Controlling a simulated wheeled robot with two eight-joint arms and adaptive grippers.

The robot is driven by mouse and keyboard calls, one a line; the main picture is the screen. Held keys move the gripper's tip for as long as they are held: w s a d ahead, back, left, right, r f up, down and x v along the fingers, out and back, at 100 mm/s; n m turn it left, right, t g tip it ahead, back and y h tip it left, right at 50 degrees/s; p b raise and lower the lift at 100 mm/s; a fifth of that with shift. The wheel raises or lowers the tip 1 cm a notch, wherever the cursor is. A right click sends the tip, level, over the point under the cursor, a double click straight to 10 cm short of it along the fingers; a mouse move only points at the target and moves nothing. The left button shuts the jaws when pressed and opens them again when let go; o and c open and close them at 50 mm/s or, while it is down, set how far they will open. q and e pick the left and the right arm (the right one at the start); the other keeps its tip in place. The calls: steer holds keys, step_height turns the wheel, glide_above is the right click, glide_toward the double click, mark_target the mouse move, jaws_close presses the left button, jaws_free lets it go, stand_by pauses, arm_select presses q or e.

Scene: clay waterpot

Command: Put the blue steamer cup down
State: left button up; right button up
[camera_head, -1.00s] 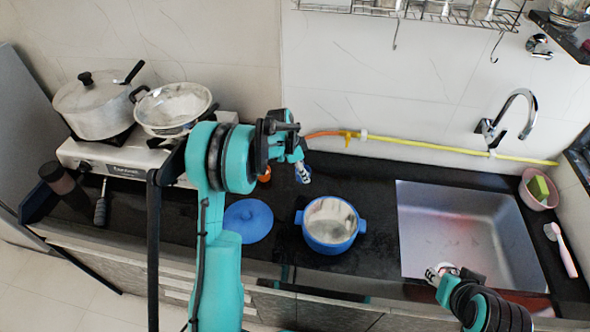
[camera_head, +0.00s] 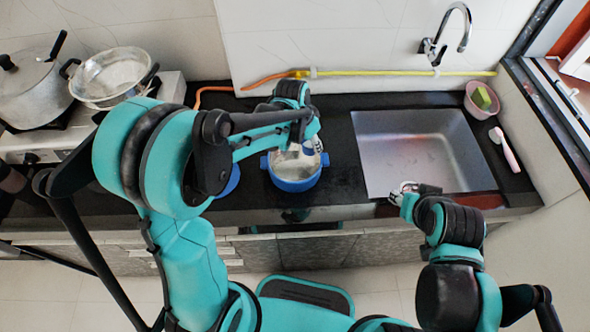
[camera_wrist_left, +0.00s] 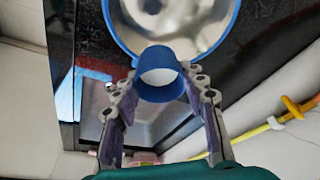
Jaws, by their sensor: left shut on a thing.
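The blue steamer cup (camera_wrist_left: 160,56) is between the fingers of my left gripper (camera_wrist_left: 160,98), which is shut on it. In the head view my left gripper (camera_head: 314,146) is over the back right of the blue pot (camera_head: 292,184). The cup is hard to make out there. The wrist view shows the pot's blue rim and pale inside (camera_wrist_left: 176,22) just beyond the cup; I cannot tell whether they touch. My right gripper (camera_head: 402,190) hangs by the sink's front edge, too small to read.
The steel sink (camera_head: 420,150) lies to the right of the pot. A blue lid (camera_head: 230,182) is partly hidden behind my left arm. A stove (camera_head: 172,88) with pots stands at the left. A yellow hose (camera_head: 400,73) runs along the wall.

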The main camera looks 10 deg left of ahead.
arm_select(q)
steer(key=shift+n+t, duration=0.3)
steer(key=shift+n, duration=0.3)
steer(key=s+d, duration=0.2)
steer(key=s, duration=0.1)
steer(key=s+d, duration=0.1)
steer(key=s, duration=0.1)
steer(key=b, duration=0.4)
glide_toward(288, 167)
steer(key=shift+w+d+f, duration=0.45)
steer(key=shift+w, duration=0.2)
step_height(288, 167, down, 4)
steer(key=shift+f+b, duration=0.1)
steer(key=shift+b, duration=0.95)
arm_select(e)
step_height(288, 167, down, 6)
steer(key=shift+s+a, duration=0.2)
steer(key=shift+s, duration=0.2)
arm_select(q)
steer(key=shift+f, duration=0.15)
steer(key=o, duration=0.6)
steer(key=shift+o, duration=0.2)
arm_select(e)
steer(key=shift+f, duration=0.2)
